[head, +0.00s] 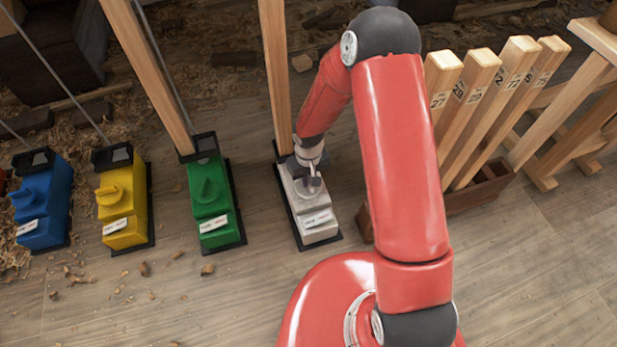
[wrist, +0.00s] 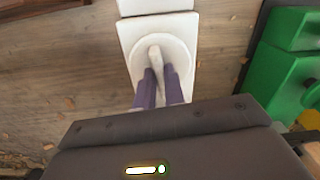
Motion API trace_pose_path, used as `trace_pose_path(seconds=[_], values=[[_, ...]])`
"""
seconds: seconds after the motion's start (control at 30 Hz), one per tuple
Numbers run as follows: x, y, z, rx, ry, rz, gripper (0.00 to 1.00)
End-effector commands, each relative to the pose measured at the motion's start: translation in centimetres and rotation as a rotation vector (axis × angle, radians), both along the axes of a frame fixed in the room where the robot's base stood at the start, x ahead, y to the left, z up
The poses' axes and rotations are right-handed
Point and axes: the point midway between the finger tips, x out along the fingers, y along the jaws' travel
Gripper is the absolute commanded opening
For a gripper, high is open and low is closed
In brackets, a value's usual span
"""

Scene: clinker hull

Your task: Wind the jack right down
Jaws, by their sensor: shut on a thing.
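The white jack (head: 318,222) stands on a black base on the floor, with a wooden post rising behind it. A pale label is on its near face. Its white knob (wrist: 154,55) sits on a round dial on the top, and it shows best in the wrist view. My gripper (head: 311,182) is over the white jack from above. In the wrist view its two purple fingers (wrist: 159,82) are shut on the knob, one on each side. The lower part of the knob is hidden between the fingers.
A green jack (head: 210,195), a yellow jack (head: 122,198) and a blue jack (head: 45,205) stand in a row to the left, with posts or rods behind. A rack of numbered wooden sticks (head: 485,95) stands to the right. The floor in front is mostly clear, with scattered wood chips.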

Motion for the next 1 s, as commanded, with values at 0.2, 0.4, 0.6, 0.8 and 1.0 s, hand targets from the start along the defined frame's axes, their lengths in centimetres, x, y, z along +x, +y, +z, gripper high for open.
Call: trace_pose_path(seconds=[0.2, 0.4, 0.6, 0.8, 1.0], values=[[0.00, 0.01, 0.02, 0.001, 0.000, 0.177, 0.00], [-0.01, 0.04, 0.02, 0.001, 0.000, 0.298, 0.00], [-0.01, 0.06, 0.01, 0.001, 0.000, 0.368, 0.00], [-0.01, 0.05, 0.00, 0.001, 0.000, 0.397, 0.00], [-0.01, 0.05, -0.01, 0.000, 0.000, 0.400, 0.00]])
